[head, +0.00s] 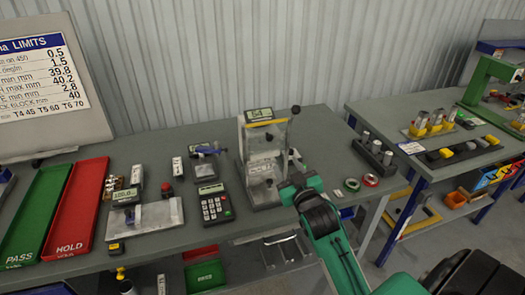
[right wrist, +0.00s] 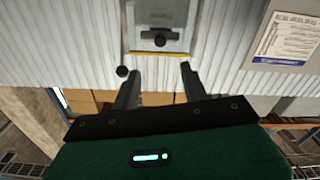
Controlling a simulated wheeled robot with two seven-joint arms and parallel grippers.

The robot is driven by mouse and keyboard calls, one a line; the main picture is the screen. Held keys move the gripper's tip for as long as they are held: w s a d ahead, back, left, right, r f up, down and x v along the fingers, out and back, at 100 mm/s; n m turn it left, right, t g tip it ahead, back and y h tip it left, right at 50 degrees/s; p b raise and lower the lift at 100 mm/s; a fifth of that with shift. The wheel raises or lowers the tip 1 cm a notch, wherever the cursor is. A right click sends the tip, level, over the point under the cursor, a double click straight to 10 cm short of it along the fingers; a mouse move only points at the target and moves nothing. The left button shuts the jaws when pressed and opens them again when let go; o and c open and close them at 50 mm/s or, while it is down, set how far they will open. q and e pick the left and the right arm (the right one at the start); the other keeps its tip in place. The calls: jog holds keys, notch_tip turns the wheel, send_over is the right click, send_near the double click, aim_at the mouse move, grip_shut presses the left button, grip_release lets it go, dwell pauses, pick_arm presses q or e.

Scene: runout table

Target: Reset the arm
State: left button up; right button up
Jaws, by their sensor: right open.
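My right arm, green and black, reaches in from the lower right in the head view. Its gripper (head: 290,188) is beside the right side of the clear-fronted test stand (head: 262,150), partly hidden by my own wrist. I cannot tell whether it touches the stand. In the right wrist view the two dark fingers (right wrist: 158,82) are apart, with nothing seen between them. A grey panel with a dark knob (right wrist: 160,39) is ahead of them. My left gripper is not in view.
Left on the grey bench are a green PASS tray (head: 35,215), a red HOLD tray (head: 78,205) and a metal gauge plate (head: 150,216). A keypad device (head: 215,205) stands near the test stand. Green and red rings (head: 370,180) lie right of my gripper. A second bench (head: 400,105) stands right.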

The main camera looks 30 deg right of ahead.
jog(key=s+a+f+n+g+y, duration=0.1)
jog(key=s+a+f+g+y, duration=0.2)
jog(key=s+a+f+g, duration=0.6)
jog(key=s+a+f+n+g+y, duration=0.15)
jog(key=s+a+f, duration=0.3)
jog(key=s, duration=0.45)
jog(key=s+a+f+g, duration=0.3)
jog(key=s+f, duration=0.2)
jog(key=s, duration=0.4)
notch_tip(320, 180, down, 31)
jog(key=g, duration=0.2)
jog(key=s+d+f, duration=0.1)
jog(key=s+f, duration=0.9)
jog(key=s+d+f+b, duration=0.1)
jog(key=s+d+f, duration=0.1)
jog(key=s+f, duration=0.8)
jog(key=shift+d+f+g, duration=0.3)
jog(key=shift+f+g, duration=0.15)
jog(key=shift+f, duration=0.25)
